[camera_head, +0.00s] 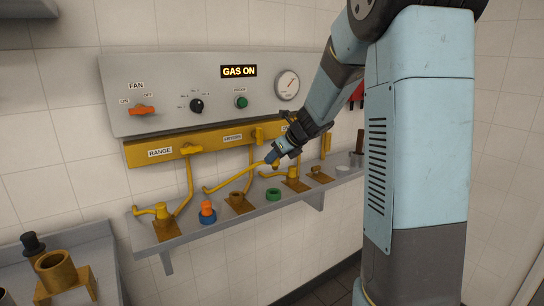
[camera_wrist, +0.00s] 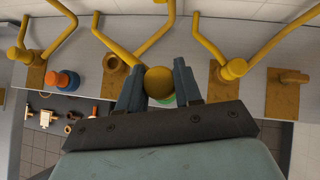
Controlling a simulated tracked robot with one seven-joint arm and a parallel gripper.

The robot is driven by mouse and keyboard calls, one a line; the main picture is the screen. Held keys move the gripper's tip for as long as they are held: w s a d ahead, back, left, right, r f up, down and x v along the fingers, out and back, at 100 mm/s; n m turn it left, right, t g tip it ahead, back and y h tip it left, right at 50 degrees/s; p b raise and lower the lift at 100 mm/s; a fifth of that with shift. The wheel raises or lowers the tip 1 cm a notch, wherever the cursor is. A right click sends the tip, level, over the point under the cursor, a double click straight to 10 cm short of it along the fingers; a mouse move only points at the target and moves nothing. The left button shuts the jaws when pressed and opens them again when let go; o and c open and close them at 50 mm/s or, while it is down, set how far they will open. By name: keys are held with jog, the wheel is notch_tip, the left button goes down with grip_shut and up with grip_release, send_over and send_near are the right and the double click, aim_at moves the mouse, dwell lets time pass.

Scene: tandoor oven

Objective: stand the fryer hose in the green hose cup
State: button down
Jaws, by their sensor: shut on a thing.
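My gripper (camera_head: 273,159) is shut on the end of a yellow hose (camera_head: 232,180), taken as the fryer hose; its valve label is too small to read surely. In the wrist view the round yellow hose end (camera_wrist: 159,82) sits between the two fingers of my gripper (camera_wrist: 159,72). The green hose cup (camera_head: 273,195) stands on the shelf below the held end, with a clear gap in the head view. In the wrist view only a strip of the green cup (camera_wrist: 166,102) shows behind the hose end.
An orange and blue cup (camera_head: 207,212) and an empty brown socket (camera_head: 237,200) stand left on the shelf (camera_head: 214,227). The range hose (camera_head: 187,185) stands in a left socket; another hose stands in a socket (camera_head: 296,185) to the right. A panel (camera_head: 215,95) reads GAS ON.

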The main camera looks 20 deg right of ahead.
jog(key=shift+s+a, duration=0.1)
jog(key=shift+a, duration=0.25)
jog(key=shift+f, duration=3.45)
jog(key=shift+f, duration=1.45)
grip_release()
jog(key=shift+s, duration=0.1)
jog(key=v, duration=0.9)
dwell(1.5)
